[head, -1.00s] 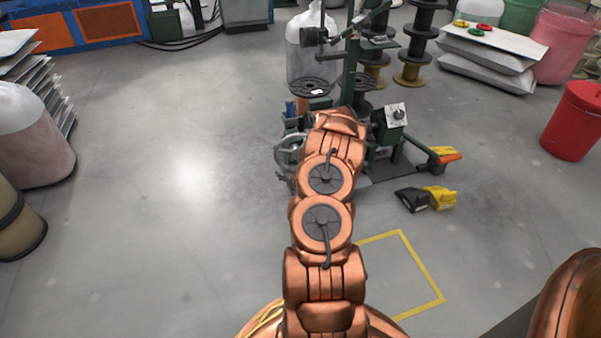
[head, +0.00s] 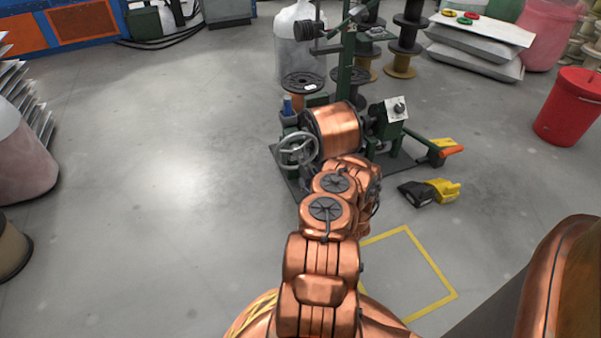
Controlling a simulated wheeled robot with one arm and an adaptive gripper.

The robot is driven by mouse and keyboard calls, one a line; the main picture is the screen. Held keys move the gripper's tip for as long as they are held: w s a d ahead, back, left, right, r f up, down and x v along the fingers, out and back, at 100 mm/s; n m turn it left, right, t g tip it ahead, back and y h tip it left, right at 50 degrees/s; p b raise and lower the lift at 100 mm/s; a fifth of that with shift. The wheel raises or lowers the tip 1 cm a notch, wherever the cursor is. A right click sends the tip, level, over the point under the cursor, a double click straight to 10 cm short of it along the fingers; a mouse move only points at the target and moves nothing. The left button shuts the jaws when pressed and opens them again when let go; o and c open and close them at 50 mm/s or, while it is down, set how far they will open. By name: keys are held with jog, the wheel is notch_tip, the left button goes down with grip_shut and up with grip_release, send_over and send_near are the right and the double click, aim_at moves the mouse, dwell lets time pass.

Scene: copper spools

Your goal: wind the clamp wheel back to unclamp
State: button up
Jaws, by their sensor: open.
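The clamp wheel (head: 283,152) is a silver spoked handwheel at the left front of the green spool machine (head: 393,145). A copper-wound spool (head: 338,130) with dark flanges sits in the machine, just right of the wheel. My copper arm reaches up the middle of the view and bends in front of the machine, below the spool and to the right of the wheel. My gripper is hidden beyond the arm links, so its distance to the wheel does not show.
An orange-tipped pedal or lever (head: 450,151) juts from the machine's right side. Black and yellow blocks (head: 443,191) lie on the floor near it. A yellow floor outline (head: 433,265) is right of my arm. A red bucket (head: 570,108) stands far right.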

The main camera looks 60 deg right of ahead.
aim_at(304, 172)
jog(key=shift+b+x, duration=1.2)
jog(key=shift+x, duration=1.85)
jog(key=shift+c, duration=0.5)
grip_shut()
